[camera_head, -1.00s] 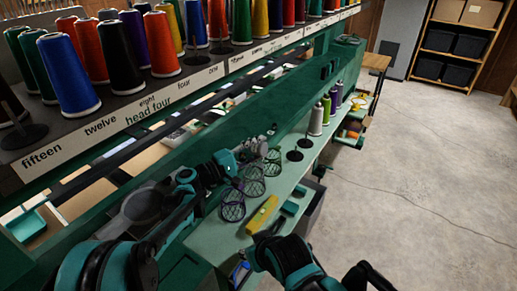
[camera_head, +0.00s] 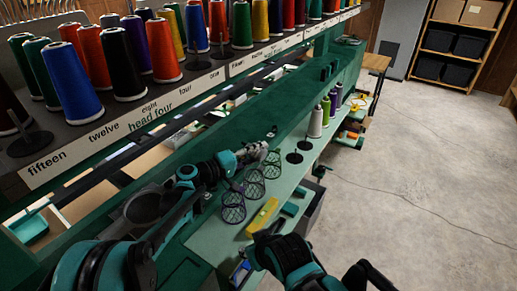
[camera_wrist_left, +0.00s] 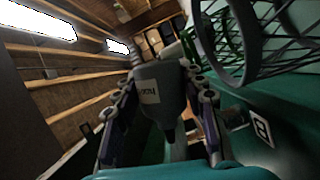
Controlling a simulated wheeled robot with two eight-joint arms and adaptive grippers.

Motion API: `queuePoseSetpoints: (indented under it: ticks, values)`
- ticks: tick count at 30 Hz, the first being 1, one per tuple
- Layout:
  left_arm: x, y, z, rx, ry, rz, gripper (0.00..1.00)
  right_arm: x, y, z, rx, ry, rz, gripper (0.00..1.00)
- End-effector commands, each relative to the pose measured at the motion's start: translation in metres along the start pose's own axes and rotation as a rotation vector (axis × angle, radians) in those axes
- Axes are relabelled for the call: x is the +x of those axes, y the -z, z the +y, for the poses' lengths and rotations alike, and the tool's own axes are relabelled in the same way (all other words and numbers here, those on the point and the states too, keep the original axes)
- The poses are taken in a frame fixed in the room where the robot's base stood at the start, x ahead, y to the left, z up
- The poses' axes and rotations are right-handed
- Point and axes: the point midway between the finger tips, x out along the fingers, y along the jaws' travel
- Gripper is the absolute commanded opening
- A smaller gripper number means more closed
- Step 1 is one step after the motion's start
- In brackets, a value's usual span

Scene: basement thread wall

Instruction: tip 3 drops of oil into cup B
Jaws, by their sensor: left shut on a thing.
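A grey bottle with a small label (camera_wrist_left: 150,92) is held between the two fingers of my left gripper (camera_wrist_left: 157,105), filling the middle of the left wrist view. In the head view my left gripper (camera_head: 251,156) is above the bench, close to the far end of a row of three dark wire-mesh cups: a near one (camera_head: 233,208), a middle one (camera_head: 254,184) and a far one (camera_head: 271,166), partly hidden. A mesh cup (camera_wrist_left: 275,45) looms large at upper right in the wrist view. I cannot read which is cup B. My right arm is at the bottom; its finger state is unclear.
A yellow block (camera_head: 262,217) lies on the green bench right of the cups. Dark round stands (camera_head: 294,157) and thread cones (camera_head: 316,121) are farther along. A rack of large cones (camera_head: 121,72) stands above. The floor at right is clear.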

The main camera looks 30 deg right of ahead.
Motion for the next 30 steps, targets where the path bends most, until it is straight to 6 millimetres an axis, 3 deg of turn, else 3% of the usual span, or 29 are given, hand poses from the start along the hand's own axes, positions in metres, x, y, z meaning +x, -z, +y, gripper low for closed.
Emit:
queuePoseSetpoints:
  ticks: [11, 22, 30]
  values:
    - [0.000, 0.000, 0.001, 0.089, 0.037, 0.000, 0.11, -0.005, 0.003, 0.000, 0.000, 0.000, 0.000, 0.34]
    - [-0.002, 0.006, 0.034, 0.551, 0.226, -0.002, 0.11, -0.044, 0.031, 0.000, 0.000, 0.000, 0.000, 0.34]
    - [-0.003, 0.008, 0.037, 0.720, 0.296, 0.000, 0.11, -0.049, 0.035, 0.000, 0.000, 0.000, 0.000, 0.34]
